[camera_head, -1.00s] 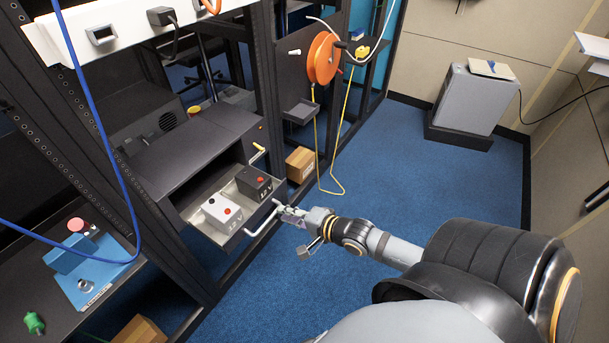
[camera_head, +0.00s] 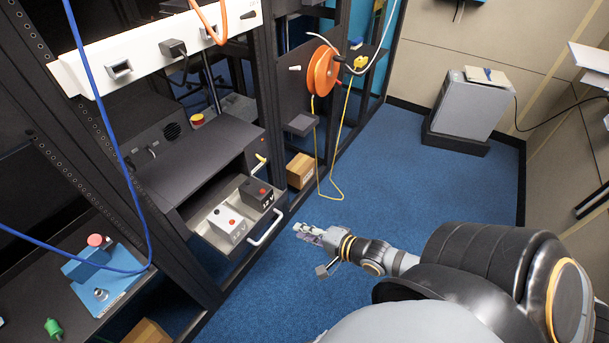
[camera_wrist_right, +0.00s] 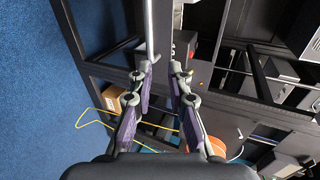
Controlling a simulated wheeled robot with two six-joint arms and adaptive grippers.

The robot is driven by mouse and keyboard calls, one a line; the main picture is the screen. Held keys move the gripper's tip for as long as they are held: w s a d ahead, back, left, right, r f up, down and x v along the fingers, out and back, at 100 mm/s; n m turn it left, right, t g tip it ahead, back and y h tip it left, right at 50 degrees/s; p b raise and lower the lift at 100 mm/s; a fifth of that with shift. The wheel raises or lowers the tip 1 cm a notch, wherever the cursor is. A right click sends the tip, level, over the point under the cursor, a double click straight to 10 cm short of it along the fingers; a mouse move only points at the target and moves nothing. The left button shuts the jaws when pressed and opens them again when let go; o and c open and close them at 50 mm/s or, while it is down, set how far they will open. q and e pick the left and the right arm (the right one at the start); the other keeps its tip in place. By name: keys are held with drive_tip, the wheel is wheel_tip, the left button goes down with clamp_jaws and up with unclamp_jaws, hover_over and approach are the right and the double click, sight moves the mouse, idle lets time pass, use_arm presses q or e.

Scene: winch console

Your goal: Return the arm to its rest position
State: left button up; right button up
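My right gripper (camera_head: 305,233) is off to the right of the open drawer (camera_head: 212,238), above the blue floor, clear of the drawer's pale handle (camera_head: 268,228). In the right wrist view its two fingers (camera_wrist_right: 160,72) stand apart with nothing between them. The handle bar (camera_wrist_right: 149,30) shows beyond the fingertips. My right arm (camera_head: 390,258) comes in from the lower right. My left arm and gripper are not in view.
The drawer holds a white box (camera_head: 228,222) and a black box (camera_head: 257,193). An orange reel (camera_head: 324,70) with a yellow cable hangs on the rack.

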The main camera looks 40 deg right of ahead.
idle(0.5)
drive_tip(key=s+d+f+n+g+h+p, duration=0.2)
drive_tip(key=s+d+f+n+h+p, duration=0.15)
drive_tip(key=d+f, duration=0.4)
drive_tip(key=s+d+f+n+g+h+p, duration=0.25)
drive_tip(key=s+d+f, duration=0.25)
drive_tip(key=f, duration=0.6)
drive_tip(key=s+a+f+n+g+p, duration=0.1)
drive_tip(key=s+a+f+n+g, duration=0.2)
drive_tip(key=s, duration=0.7)
drive_tip(key=s+a+f+n+g+y+p, duration=0.1)
drive_tip(key=s+a+f+n+g, duration=0.3)
drive_tip(key=s+f, duration=0.6)
drive_tip(key=a+n, duration=0.2)
drive_tip(key=a, duration=0.1)
drive_tip(key=shift+a+f+p, duration=0.3)
drive_tip(key=shift+p, duration=0.1)
drive_tip(key=shift+s, duration=0.1)
